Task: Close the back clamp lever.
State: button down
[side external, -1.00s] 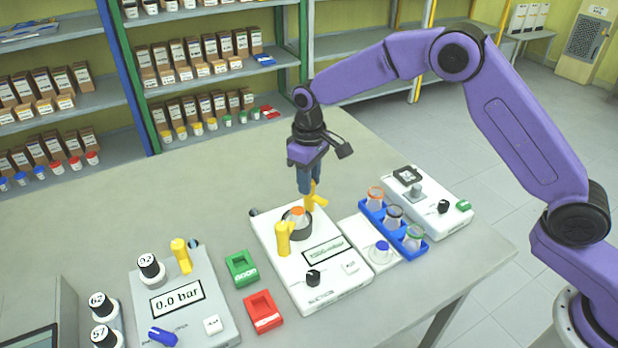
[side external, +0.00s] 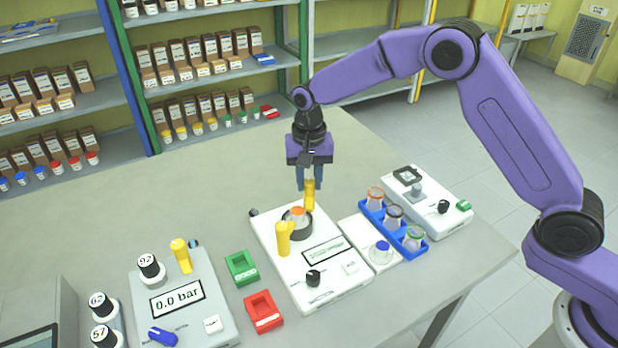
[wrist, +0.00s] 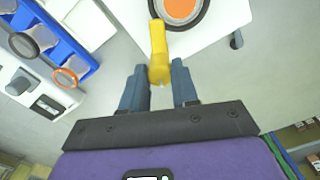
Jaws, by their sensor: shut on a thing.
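The back clamp lever (side external: 309,196) is yellow and stands up at the far side of the white station (side external: 290,262). My gripper (side external: 311,182) points down over it, with its blue fingers shut on the lever's upper end. In the wrist view the lever (wrist: 159,50) runs between the two fingertips (wrist: 160,76). The glass reactor with an orange top (side external: 298,212) sits in a dark ring between the back lever and the yellow front clamp lever (side external: 284,238). The front lever stands upright. Most of the reactor's body is hidden.
A blue rack (side external: 378,218) with several capped vessels stands to the right, beside another white device (side external: 452,214). Green (side external: 241,268) and red (side external: 263,311) holders lie to the left, then a grey pressure device (side external: 200,325). The table behind the station is clear.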

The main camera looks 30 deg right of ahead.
jog(key=shift+m, duration=2.2)
jog(key=c, duration=0.8)
grip_release()
jog(key=shift+c, duration=0.2)
notch_tip(320, 180, up, 18)
jog(key=shift+f, duration=0.25)
